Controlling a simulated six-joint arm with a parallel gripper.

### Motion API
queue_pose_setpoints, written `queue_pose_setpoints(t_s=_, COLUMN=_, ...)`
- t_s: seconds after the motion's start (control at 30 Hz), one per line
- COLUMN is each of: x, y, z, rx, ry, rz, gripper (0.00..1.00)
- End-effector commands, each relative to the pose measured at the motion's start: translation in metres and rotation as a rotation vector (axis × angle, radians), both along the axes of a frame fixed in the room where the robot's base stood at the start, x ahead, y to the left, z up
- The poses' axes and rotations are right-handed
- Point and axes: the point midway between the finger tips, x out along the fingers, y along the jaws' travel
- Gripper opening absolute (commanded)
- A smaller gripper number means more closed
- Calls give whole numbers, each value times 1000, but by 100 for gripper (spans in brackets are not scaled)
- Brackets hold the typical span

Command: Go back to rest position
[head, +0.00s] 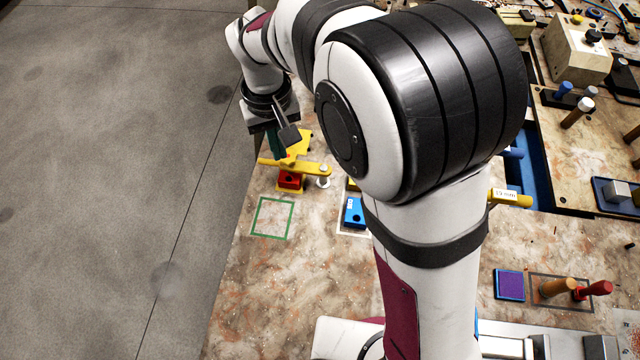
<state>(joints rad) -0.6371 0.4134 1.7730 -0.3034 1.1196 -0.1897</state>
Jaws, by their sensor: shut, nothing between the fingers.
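My gripper (287,136) is at the upper left of the bench in the head view, at the end of my white and black arm. It points down and is shut, with no object visible in it. Just below it in the picture is a yellow piece (298,147), with a yellow bar (310,168) and a red block (289,180) beneath. I cannot tell whether the gripper touches the yellow piece. My arm hides much of the bench's middle.
An empty green square outline (272,218) lies on the bench (250,290). A blue block (354,212) sits in a white outline. Floor lies left of the bench edge.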

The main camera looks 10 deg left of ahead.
Motion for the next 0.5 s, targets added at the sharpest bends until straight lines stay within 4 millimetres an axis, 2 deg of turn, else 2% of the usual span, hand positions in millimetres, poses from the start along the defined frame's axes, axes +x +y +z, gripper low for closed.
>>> queue_pose_setpoints(t_s=0.17, x=0, y=0, z=11, rx=0, ry=-2, rz=1, gripper=0)
queue_pose_setpoints(t_s=0.5, x=0, y=0, z=11, rx=0, ry=0, rz=1, gripper=0)
